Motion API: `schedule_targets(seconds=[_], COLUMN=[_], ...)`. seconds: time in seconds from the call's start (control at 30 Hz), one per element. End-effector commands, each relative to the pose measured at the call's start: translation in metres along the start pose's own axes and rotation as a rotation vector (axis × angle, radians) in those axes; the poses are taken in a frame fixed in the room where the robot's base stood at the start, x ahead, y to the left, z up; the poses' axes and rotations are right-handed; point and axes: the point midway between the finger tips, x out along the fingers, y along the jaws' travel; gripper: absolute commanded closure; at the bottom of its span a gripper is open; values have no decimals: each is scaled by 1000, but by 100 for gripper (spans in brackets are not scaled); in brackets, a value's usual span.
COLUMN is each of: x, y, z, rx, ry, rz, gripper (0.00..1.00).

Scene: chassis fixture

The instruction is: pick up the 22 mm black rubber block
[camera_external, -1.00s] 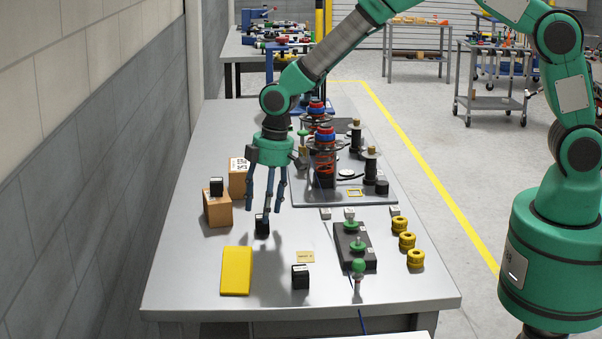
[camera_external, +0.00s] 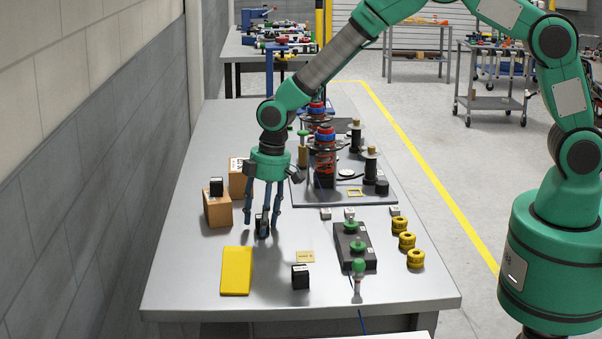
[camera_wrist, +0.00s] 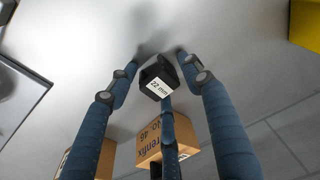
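The black rubber block (camera_wrist: 156,79) shows a white label reading "22 mm" in the wrist view. In the external view the block (camera_external: 262,225) stands on the grey table behind the yellow pad, partly hidden by fingers. My three-fingered gripper (camera_wrist: 159,66) has its blue fingers spread around the block, with the tips low near the table. Gaps show between the block and the two side fingers. The third finger overlaps the label's edge in the wrist view, and I cannot tell whether it touches.
Cardboard boxes (camera_external: 217,209) stand left of my gripper, one with a black block (camera_external: 216,187) on top. The yellow pad (camera_external: 236,271) and another black block (camera_external: 300,277) lie nearer the front. A fixture plate (camera_external: 372,197) with spring assemblies is at the right.

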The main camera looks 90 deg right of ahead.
Motion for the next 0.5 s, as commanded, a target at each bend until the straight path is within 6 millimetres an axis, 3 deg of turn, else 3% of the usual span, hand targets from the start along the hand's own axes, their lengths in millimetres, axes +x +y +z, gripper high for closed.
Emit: schedule_targets(seconds=[0.03,0.17,0.5], x=[0,0,0], y=[0,0,0], z=[0,0,0], rx=[0,0,0], ry=[0,0,0], rz=[0,0,0], gripper=[65,91,92])
